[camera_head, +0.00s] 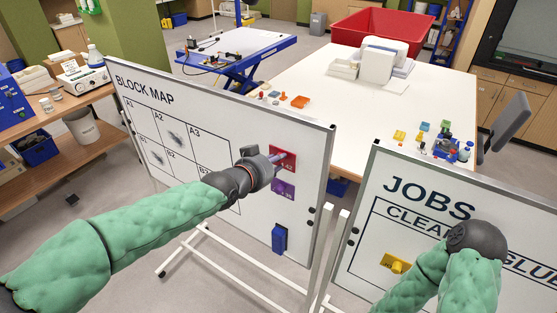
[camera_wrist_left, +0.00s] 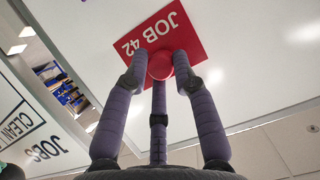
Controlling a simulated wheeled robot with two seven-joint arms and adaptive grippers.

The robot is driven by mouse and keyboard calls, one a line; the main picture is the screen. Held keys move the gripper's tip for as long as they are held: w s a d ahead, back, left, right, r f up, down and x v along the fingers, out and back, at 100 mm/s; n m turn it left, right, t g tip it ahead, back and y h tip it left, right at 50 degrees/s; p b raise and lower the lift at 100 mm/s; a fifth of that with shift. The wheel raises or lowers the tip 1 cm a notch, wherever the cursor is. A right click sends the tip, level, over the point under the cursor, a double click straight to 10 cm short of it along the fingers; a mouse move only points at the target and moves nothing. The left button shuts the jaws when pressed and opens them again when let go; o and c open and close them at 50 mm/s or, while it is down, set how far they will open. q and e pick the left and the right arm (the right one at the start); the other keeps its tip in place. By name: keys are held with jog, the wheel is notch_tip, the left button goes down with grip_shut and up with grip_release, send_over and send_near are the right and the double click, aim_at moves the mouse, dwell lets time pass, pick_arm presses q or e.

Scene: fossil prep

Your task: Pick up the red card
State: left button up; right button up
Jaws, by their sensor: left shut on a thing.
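The red card (camera_head: 289,165), a square marked JOB 42 with a round red knob, is flat against the BLOCK MAP whiteboard (camera_head: 311,160), right of the grid. It also shows in the left wrist view (camera_wrist_left: 186,35). My left gripper (camera_head: 280,156) is at the card.
The JOBS whiteboard (camera_head: 372,180) stands at the right with a yellow card (camera_head: 396,263). A white table (camera_head: 350,130) with small coloured items is behind the boards.

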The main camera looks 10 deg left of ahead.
pick_arm(q)
jog(key=shift+r, duration=0.1)
notch_tip(320, 180, up, 7)
jog(key=shift+s+f, duration=0.1)
jog(key=shift+s, duration=0.05)
jog(key=s+a+b, duration=0.2)
jog(key=s+a, duration=0.1)
jog(key=s, duration=0.6)
jog(key=s+a+b, duration=0.3)
jog(key=s+a, duration=0.1)
jog(key=s, duration=0.5)
jog(key=shift+a, duration=0.3)
jog(key=shift+s, duration=0.1)
